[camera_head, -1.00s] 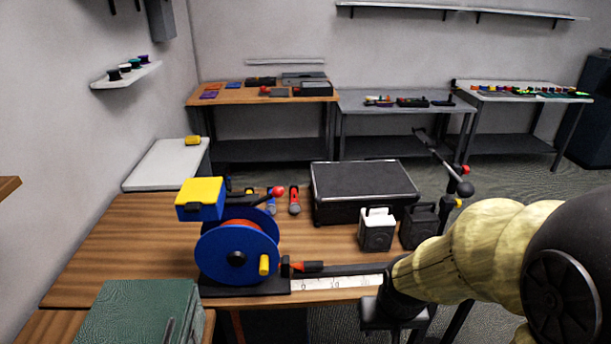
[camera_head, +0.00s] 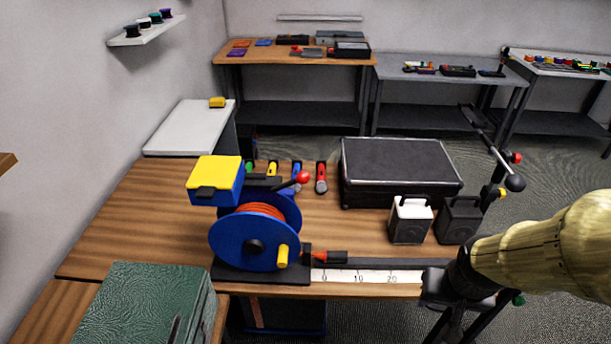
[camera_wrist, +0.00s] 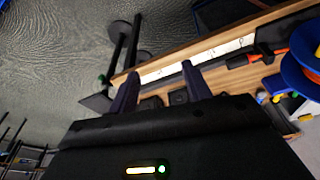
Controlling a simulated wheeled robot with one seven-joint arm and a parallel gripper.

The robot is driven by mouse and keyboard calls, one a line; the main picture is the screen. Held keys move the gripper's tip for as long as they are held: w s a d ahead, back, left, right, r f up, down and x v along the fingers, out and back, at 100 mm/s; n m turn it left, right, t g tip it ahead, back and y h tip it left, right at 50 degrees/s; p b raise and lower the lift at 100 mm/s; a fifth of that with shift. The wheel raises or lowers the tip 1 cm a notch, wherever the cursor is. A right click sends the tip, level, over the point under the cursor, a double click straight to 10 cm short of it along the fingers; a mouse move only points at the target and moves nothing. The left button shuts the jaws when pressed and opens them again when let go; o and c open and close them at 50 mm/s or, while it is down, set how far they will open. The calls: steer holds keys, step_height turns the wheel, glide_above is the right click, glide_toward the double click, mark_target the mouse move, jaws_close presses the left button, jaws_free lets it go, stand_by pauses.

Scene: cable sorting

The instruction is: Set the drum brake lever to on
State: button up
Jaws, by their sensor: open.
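The cable drum (camera_head: 238,242) has blue flanges and orange cable and stands on a black base on the wooden bench. A dark lever with a red ball knob (camera_head: 302,177) sticks up to the right behind the drum; it appears to be the brake lever. Its on and off marks cannot be read. My gripper (camera_wrist: 160,72) is open and empty in the wrist view, its two dark fingers apart over the bench's front edge. In the head view it is at the lower right, well apart from the lever. The drum's blue edge (camera_wrist: 300,65) shows at the wrist view's right.
A yellow-and-blue box (camera_head: 214,180) sits above the drum's left side. A white ruler strip (camera_head: 365,276) runs along the bench front. A green box (camera_head: 145,305) is at lower left.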

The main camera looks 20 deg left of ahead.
steer(key=w+n+t+p, duration=0.2)
steer(key=w+n, duration=0.1)
steer(key=w, duration=0.4)
steer(key=n+t+y+p, duration=0.3)
steer(key=n+y+p, duration=0.5)
steer(key=y, duration=0.8)
glide_toward(308, 179)
steer(key=v, duration=0.6)
steer(key=shift+w+f+n+b, duration=0.1)
steer(key=shift+f+n+b, duration=0.3)
steer(key=shift+b, duration=0.1)
steer(key=p+x, duration=0.2)
steer(key=x, duration=0.3)
steer(key=p+x, duration=0.2)
steer(key=x, duration=0.4)
steer(key=p+x, duration=0.2)
steer(key=x, duration=0.4)
steer(key=shift+r, duration=0.35)
steer(key=shift+a+f, duration=0.1)
steer(key=shift+a, duration=0.1)
